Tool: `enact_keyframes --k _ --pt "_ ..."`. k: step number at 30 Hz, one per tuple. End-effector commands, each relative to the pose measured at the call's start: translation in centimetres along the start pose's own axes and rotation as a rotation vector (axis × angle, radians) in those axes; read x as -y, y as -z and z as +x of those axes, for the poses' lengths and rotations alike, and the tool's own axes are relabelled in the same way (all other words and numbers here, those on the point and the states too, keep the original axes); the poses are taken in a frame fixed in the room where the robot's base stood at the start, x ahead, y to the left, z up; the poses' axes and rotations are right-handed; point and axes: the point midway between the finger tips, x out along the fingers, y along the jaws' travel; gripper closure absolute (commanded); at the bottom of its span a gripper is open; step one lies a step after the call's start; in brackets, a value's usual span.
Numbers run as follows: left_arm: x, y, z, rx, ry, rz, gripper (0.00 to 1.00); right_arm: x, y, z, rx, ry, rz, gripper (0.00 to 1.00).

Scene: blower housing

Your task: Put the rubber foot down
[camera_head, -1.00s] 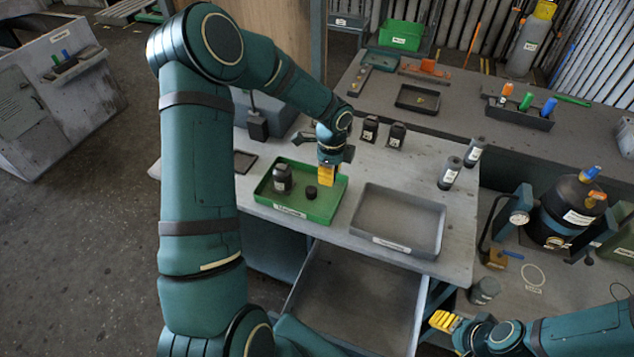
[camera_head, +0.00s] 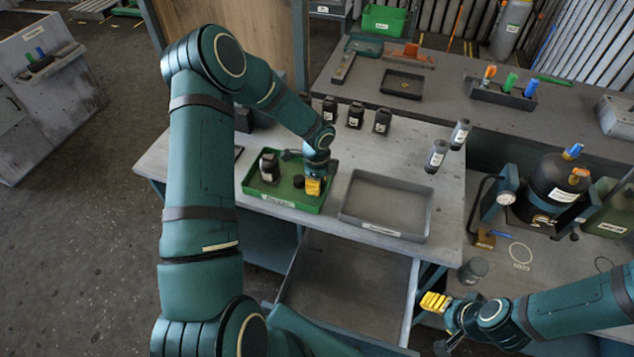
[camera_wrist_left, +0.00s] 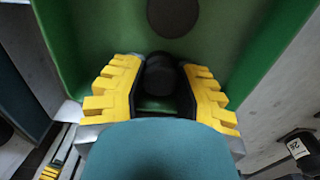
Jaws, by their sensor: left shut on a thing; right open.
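My left gripper (camera_head: 314,186) is down at the right part of the green tray (camera_head: 282,199). In the left wrist view its yellow fingers (camera_wrist_left: 160,88) are shut on a black round piece, seemingly the rubber foot (camera_wrist_left: 160,74), over the green floor of the tray. Whether the piece touches the floor I cannot tell. In the head view the fingers hide it. Another small black foot (camera_head: 298,181) lies in the tray beside the gripper; a dark disc (camera_wrist_left: 172,14) shows in the wrist view. My right gripper (camera_head: 433,302) is open and empty at the lower right.
A black labelled block (camera_head: 268,167) stands in the green tray's left part. An empty grey tray (camera_head: 418,236) lies to the right. Several dark labelled pieces (camera_head: 355,115) stand behind. An open drawer (camera_head: 345,285) is below the table's front edge.

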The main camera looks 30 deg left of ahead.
Motion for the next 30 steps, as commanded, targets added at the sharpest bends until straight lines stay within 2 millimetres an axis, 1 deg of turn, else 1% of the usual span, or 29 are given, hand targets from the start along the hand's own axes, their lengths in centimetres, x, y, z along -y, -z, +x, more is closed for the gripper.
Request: enact_keyframes --k 3,4,5,6,15,19,23,30 --pt "0.0 0.0 0.4 0.0 0.0 0.0 0.93 -0.1 -0.1 0.4 0.0 0.0 0.0 0.41" --pt "0.0 0.0 0.4 0.0 0.0 0.0 0.6 -0.1 -0.1 0.3 0.0 -0.001 0.0 0.41" --pt "0.0 0.0 0.3 0.0 0.0 0.0 0.5 -0.1 -0.1 0.3 0.0 -0.001 0.0 0.41" --pt "0.0 0.0 0.3 0.0 0.0 0.0 0.42 -0.1 0.0 0.3 0.0 -0.001 0.0 0.41" --pt "0.0 0.0 0.2 0.0 0.0 0.0 0.42 -0.1 0.0 0.2 0.0 0.0 0.0 0.41" --pt "0.0 0.0 -0.5 0.0 0.002 0.0 0.42 0.0 0.0 -0.1 0.0 0.0 0.0 0.41" --pt "0.1 0.0 -2.6 0.001 0.003 -0.001 0.42 0.0 0.0 -0.1 0.0 0.0 0.0 0.41" --pt "0.1 0.0 -7.7 0.0 0.004 -0.001 0.42 0.1 0.0 -0.2 0.0 0.0 0.0 0.41"
